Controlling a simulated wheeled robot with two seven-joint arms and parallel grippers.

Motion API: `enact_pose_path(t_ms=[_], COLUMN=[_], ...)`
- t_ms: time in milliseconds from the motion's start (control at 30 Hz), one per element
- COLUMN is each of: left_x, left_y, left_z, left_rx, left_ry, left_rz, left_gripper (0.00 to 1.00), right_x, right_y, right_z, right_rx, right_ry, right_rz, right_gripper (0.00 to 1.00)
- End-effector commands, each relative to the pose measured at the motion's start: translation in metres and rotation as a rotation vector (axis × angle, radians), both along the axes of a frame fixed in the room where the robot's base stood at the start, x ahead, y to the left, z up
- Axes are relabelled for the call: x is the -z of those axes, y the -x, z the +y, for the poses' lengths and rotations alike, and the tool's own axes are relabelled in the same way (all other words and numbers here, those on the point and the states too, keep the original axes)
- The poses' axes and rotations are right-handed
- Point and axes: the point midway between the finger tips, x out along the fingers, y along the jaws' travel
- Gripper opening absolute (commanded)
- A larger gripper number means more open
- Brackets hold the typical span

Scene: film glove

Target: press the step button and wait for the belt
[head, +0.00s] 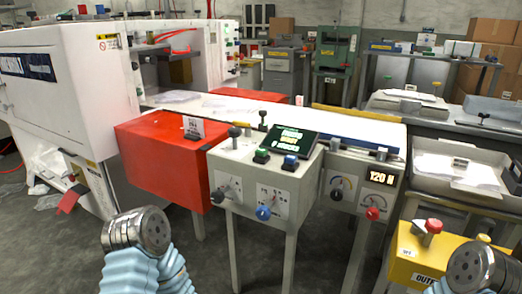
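The control box (262,188) stands on legs in the middle, with a tilted screen (285,138) showing green and yellow text. In front of the screen are a green button (261,156) and a blue button (290,161). I cannot read which one is the step button. A long pale surface (330,124), which looks like the belt, runs behind the box; I cannot tell if it moves. My arms show at the lower left and lower right, with round metal parts and pale blue sleeves, below the controls. No gripper fingers show.
A red box (165,160) adjoins the control box on the left, beside a white machine (70,80). A gauge panel (352,190) reading about 120 is on the right. A yellow box (440,258) with a red button stands at the lower right. Grey trays (470,185) are beyond.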

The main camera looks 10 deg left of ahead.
Motion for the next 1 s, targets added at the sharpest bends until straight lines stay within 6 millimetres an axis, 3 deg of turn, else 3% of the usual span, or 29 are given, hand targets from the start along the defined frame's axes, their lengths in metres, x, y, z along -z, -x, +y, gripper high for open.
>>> enact_pose_path(t_ms=[67, 400, 1000], left_x=[0.0000, 0.0000, 0.0000], left_y=[0.0000, 0.0000, -0.0001], left_z=[0.0000, 0.0000, 0.0000], left_rx=[0.000, 0.000, 0.000], left_ry=[0.000, 0.000, 0.000], left_rz=[0.000, 0.000, 0.000], left_gripper=[0.54, 0.02, 0.00], right_x=[0.0000, 0.0000, 0.0000], right_y=[0.0000, 0.0000, 0.0000], right_z=[0.0000, 0.0000, 0.0000], right_rx=[0.000, 0.000, 0.000], right_ry=[0.000, 0.000, 0.000], right_rz=[0.000, 0.000, 0.000], right_gripper=[0.00, 0.00, 0.00])
